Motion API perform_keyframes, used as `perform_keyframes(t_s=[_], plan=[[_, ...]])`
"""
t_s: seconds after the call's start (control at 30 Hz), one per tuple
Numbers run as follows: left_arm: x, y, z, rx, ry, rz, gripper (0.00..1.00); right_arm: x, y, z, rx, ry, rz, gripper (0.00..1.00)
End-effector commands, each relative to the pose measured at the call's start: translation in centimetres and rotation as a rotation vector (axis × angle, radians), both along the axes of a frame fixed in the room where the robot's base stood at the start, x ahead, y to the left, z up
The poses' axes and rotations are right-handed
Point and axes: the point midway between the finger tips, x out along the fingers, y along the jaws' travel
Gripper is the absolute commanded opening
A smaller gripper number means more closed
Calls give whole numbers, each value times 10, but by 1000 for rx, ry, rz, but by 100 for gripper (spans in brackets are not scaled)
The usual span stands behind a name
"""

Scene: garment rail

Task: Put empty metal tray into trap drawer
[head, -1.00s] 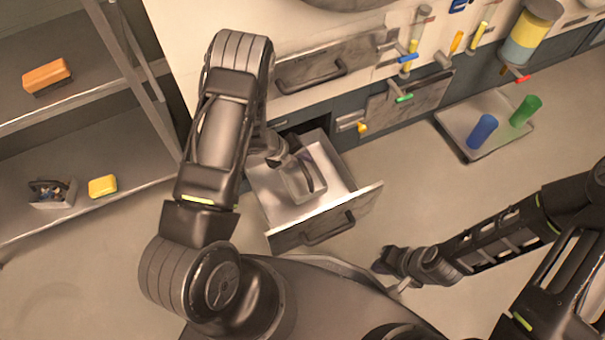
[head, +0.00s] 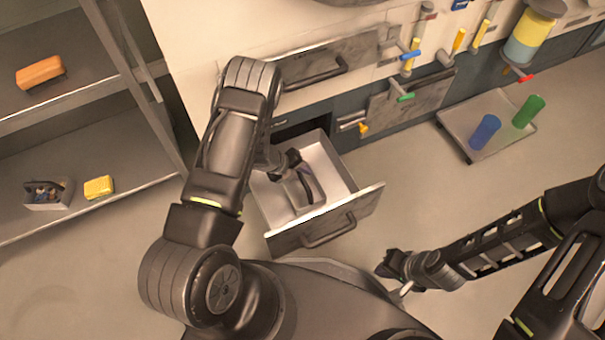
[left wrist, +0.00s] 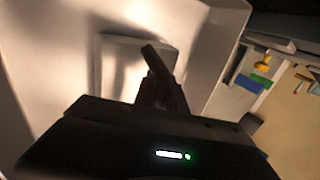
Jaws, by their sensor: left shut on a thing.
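The open drawer (head: 285,241) is pulled out below the counter, in the middle of the head view. The small grey metal tray (head: 293,198) is inside it, and it also shows against the drawer's pale interior in the left wrist view (left wrist: 118,72). My left gripper (head: 297,176) reaches down into the drawer and is shut on the tray; its dark finger (left wrist: 160,72) covers part of the tray. I cannot tell whether the tray touches the drawer floor. My right gripper (head: 393,275) hangs empty over the floor, right of the drawer; its opening is unclear.
A closed drawer (head: 330,62) is above the open one. Coloured-handled valves (head: 410,56) line the cabinet front. A floor tray (head: 465,125) holds a blue cylinder (head: 484,132) and a green cylinder (head: 528,111). Shelves (head: 100,130) stand at the left.

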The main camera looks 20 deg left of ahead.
Motion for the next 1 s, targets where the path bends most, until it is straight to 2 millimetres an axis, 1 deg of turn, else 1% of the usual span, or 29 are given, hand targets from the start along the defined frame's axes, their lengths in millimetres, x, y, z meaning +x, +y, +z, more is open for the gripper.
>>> perform_keyframes(t_s=[0.27,0.3,0.53,0.57,0.83,1.0], plan=[[0,0,-1,0,0,-1,0,0,0,-1,0,-1,0,0],[0,0,-1,0,0,-1,18,1,0,-1,0,-2,-2,0],[0,0,0,0,0,-1,36,0,0,-1,0,-1,0,0],[0,0,0,0,0,-1,38,0,0,-1,0,-1,0,0],[0,0,1,0,0,-1,38,0,0,1,0,-1,0,0],[-4,4,12,1,1,0,38,-1,1,6,1,1,2,0]])
